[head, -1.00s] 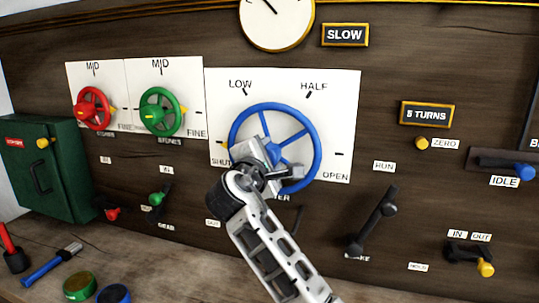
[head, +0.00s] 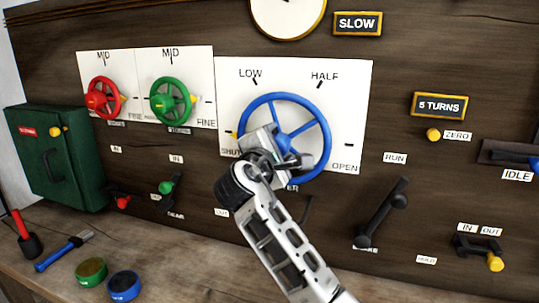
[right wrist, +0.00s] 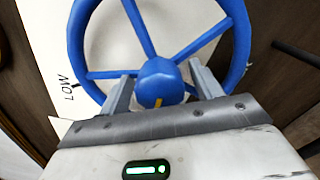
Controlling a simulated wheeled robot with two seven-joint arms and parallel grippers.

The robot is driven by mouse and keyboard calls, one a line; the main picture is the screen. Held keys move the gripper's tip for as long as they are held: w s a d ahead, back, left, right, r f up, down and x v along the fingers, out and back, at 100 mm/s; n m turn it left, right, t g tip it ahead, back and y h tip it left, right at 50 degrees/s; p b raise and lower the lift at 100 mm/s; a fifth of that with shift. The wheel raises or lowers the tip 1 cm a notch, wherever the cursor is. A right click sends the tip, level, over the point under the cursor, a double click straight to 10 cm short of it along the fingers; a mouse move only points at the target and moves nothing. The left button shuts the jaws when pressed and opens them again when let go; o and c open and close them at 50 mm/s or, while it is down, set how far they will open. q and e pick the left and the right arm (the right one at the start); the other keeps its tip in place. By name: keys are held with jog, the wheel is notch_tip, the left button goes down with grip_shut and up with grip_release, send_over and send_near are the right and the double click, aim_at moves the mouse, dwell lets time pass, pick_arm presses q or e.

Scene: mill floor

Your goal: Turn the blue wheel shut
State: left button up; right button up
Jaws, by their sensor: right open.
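The blue wheel (head: 284,97) stands on a white plate (head: 350,100) marked SHUT, LOW, HALF and OPEN. A small yellow tip shows at the wheel's left edge, near SHUT. My right gripper (head: 284,150) is at the wheel's lower middle and covers part of the hub and the SHUT label. In the right wrist view the blue hub (right wrist: 157,78) lies between the two open fingers of my right gripper (right wrist: 160,92). I cannot tell whether the fingers touch the hub or spokes. My left gripper is not in view.
A red wheel (head: 103,98) and a green wheel (head: 170,100) are to the left. A black lever (head: 382,212) is at the lower right.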

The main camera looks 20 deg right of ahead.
jog(key=b+v, duration=0.3)
jog(key=v, duration=1.2)
jog(key=shift+s+a, duration=0.15)
jog(key=shift+s, duration=0.15)
jog(key=shift+f, duration=0.1)
